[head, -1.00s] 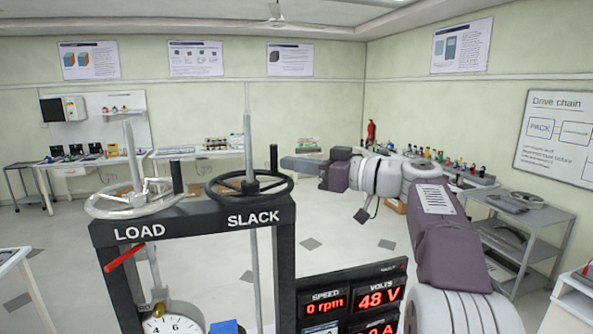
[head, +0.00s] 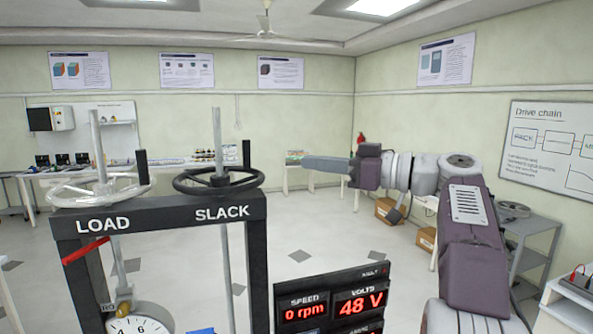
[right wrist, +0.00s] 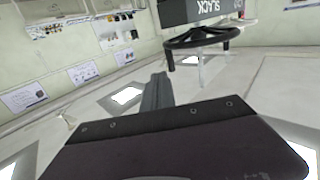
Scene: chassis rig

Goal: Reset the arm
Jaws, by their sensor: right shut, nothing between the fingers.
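My right arm comes in from the right of the head view, bent at the elbow, with its gripper (head: 326,166) held out to the left at mid-height. The gripper's grey fingers are together with nothing between them. They also show in the right wrist view (right wrist: 157,93). The gripper is in the air, to the right of the black SLACK handwheel (head: 219,180) and apart from it in the head view. My left gripper is not in view.
The black rig frame (head: 160,218) carries the SLACK wheel and a pale LOAD wheel (head: 100,190). A red lever (head: 86,250), a dial (head: 138,325) and a speed and volts display (head: 332,303) are below. A grey shelf (head: 530,225) stands right. Open floor lies behind.

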